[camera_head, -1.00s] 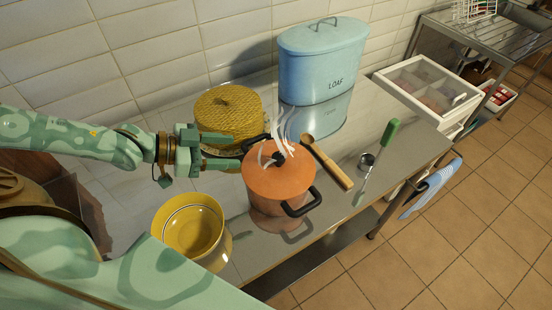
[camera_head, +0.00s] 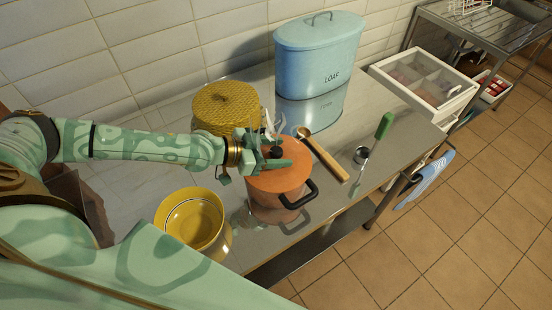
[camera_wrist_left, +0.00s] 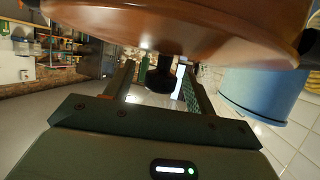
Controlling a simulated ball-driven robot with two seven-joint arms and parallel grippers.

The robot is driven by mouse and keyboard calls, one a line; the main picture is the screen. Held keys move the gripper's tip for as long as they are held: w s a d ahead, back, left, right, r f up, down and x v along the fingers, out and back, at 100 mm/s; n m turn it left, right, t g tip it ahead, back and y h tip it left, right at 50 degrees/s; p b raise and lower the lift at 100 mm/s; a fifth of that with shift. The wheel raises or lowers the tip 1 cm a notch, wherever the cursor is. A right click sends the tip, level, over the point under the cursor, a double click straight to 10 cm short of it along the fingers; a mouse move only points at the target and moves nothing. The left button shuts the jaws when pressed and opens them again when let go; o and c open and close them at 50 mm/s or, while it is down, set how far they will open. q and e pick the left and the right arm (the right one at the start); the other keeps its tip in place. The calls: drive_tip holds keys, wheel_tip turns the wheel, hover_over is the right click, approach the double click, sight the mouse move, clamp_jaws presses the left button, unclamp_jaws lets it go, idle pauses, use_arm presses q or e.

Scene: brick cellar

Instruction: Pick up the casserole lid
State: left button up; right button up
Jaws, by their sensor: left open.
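The orange casserole (camera_head: 275,205) stands on the shiny metal counter with its lid (camera_head: 293,178) on it. The lid has a dark knob (camera_head: 276,152). My left gripper (camera_head: 281,150) is over the lid, open, with its fingers on either side of the knob. In the left wrist view, the lid (camera_wrist_left: 190,35) fills the top and its knob (camera_wrist_left: 160,80) hangs into the space between the open fingers (camera_wrist_left: 156,88). I cannot tell if either finger touches the knob. The fingers hide part of the lid. My right gripper is out of view.
A yellow bowl (camera_head: 192,222) stands left of the casserole, a yellow woven container (camera_head: 226,108) behind it. A wooden spoon (camera_head: 325,158) lies to the right, near a green-handled utensil (camera_head: 384,127). A blue loaf bin (camera_head: 318,60) stands at the back.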

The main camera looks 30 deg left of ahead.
use_arm(q)
drive_tip(key=c, duration=1)
drive_tip(key=shift+c, duration=0.8)
drive_tip(key=shift+r, duration=0.15)
